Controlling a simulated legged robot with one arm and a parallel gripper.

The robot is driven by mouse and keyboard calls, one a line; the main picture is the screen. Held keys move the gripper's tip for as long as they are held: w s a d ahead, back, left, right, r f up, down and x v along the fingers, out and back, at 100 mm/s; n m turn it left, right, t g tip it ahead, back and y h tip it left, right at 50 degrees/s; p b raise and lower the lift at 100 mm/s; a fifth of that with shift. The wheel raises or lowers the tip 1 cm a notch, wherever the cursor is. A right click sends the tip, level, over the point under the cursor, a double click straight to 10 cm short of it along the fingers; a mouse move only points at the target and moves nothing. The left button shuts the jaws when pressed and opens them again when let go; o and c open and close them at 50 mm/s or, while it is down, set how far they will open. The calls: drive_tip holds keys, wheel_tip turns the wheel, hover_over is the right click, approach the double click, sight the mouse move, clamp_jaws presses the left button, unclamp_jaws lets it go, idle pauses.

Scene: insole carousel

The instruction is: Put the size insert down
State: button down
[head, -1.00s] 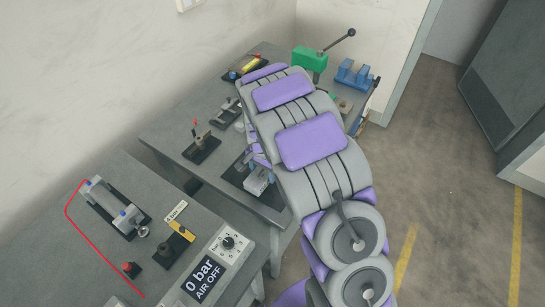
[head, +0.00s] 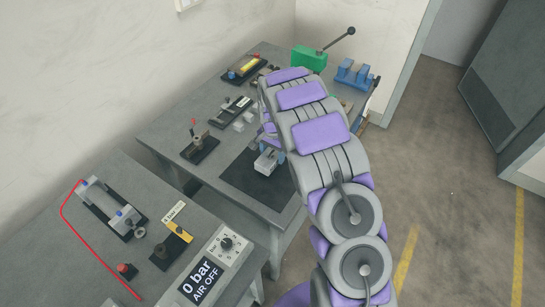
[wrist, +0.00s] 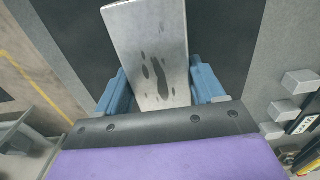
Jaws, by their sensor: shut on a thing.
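The size insert, a pale grey metal block (wrist: 150,45) with dark marks on its face, is between the two blue fingers of my gripper (wrist: 155,88) in the wrist view. My gripper is shut on it. In the head view the insert (head: 265,163) shows at the arm's end, over a dark mat (head: 238,176) on the far bench. The mat also shows behind the insert in the wrist view (wrist: 222,40). I cannot tell whether the insert touches the mat. My arm hides part of the bench to the right.
Small grey blocks (head: 239,125) lie beside the mat, also in the wrist view (wrist: 299,81). A lever fixture (head: 200,145) stands left of the mat. A green press (head: 309,59) and a blue fixture (head: 354,75) stand at the back. The near bench holds an air panel (head: 215,265).

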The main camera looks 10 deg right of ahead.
wheel_tip(320, 180, down, 2)
drive_tip(key=shift+c, duration=0.6)
unclamp_jaws()
